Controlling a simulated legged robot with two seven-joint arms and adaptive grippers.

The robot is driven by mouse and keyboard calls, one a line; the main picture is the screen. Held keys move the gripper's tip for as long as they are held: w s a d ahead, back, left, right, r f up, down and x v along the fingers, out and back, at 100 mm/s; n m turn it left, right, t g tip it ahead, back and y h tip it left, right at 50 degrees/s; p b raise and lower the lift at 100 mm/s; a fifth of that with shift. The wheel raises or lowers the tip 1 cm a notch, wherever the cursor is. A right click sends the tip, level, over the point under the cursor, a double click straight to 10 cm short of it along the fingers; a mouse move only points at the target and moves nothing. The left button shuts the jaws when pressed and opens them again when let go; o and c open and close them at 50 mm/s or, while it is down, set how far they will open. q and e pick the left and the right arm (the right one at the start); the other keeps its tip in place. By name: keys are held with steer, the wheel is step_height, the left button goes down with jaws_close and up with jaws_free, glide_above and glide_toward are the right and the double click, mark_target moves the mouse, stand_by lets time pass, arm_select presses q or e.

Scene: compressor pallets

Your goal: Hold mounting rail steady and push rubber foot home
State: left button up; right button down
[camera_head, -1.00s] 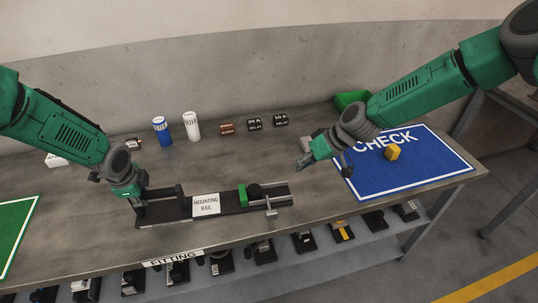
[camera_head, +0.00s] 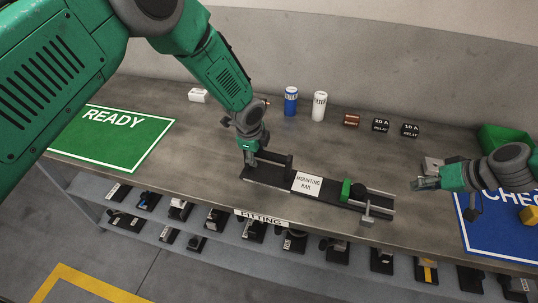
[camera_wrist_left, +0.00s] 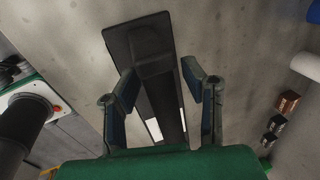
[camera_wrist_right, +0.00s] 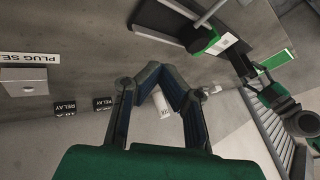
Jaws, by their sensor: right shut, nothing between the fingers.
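The black mounting rail (camera_head: 325,197), with a white label (camera_head: 307,183), lies along the bench's front part. Near its right end sit a green block (camera_head: 346,189) and a round black piece (camera_head: 358,192), which may be the rubber foot. My left gripper (camera_head: 250,158) is at the rail's left end. In the left wrist view its fingers (camera_wrist_left: 160,72) are open, one on each side of the dark rail (camera_wrist_left: 160,100); contact cannot be told. My right gripper (camera_head: 418,184) is shut and empty, just right of the rail. The green block also shows in the right wrist view (camera_wrist_right: 205,40).
A blue CHECK mat (camera_head: 490,237) with a yellow block (camera_head: 529,215) is at the right, a green READY mat (camera_head: 110,140) at the left. A blue can (camera_head: 290,101), white can (camera_head: 319,106) and small relay boxes (camera_head: 381,125) stand behind the rail. Several parts fill the lower shelf.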

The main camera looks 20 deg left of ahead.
arm_select(q)
steer(key=v, duration=1.1)
steer(key=shift+r, duration=0.35)
